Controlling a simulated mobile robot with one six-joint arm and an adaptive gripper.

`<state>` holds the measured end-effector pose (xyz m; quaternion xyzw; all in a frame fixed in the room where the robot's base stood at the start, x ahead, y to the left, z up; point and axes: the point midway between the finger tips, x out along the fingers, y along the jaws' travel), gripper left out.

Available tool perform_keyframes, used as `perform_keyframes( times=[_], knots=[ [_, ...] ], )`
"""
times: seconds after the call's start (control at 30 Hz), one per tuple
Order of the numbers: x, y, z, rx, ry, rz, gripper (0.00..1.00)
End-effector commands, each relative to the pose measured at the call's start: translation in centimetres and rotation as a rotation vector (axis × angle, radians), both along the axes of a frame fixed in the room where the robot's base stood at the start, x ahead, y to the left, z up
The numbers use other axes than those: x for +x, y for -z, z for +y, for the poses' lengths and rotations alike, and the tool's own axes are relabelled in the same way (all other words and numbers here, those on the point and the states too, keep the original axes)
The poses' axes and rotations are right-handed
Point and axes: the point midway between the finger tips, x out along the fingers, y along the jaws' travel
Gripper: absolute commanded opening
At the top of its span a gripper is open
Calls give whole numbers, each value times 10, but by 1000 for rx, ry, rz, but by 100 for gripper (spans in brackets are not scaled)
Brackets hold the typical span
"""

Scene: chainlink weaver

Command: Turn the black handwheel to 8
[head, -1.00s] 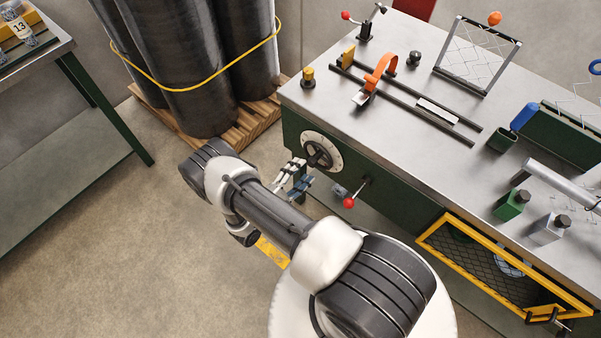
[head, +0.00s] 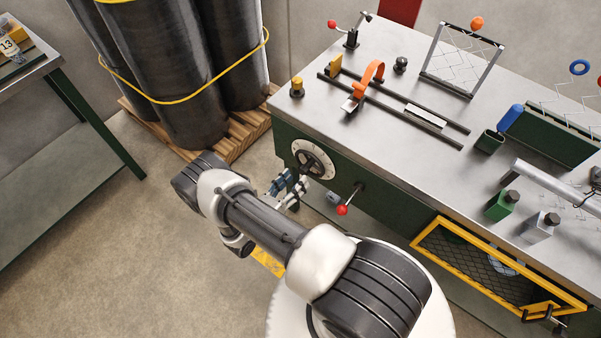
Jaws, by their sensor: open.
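The black handwheel (head: 309,163) sits on the green front face of the bench, near its left end. A pale round dial (head: 325,154) with small marks surrounds it; the marks are too small to read. My gripper (head: 292,185) is just in front of the bench face, below and to the left of the wheel in the head view. Its fingers are apart and hold nothing. I cannot tell whether a finger touches the wheel's rim. My arm reaches in from the lower right and hides none of the dial's upper part.
A red-knobbed lever (head: 343,210) sticks out of the bench face right of the wheel. A yellow-framed mesh guard (head: 490,275) is further right. Black rolls (head: 170,70) strapped in yellow stand on a pallet (head: 238,140) to the left. The floor left of my arm is clear.

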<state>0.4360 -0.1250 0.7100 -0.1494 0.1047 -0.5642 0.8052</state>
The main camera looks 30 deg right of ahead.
Motion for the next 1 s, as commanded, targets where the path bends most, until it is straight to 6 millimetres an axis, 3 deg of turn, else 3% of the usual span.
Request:
perform_keyframes(
  times=[1.0],
  knots=[
    [0,0,0,-537,0,1479,52]
  ],
)
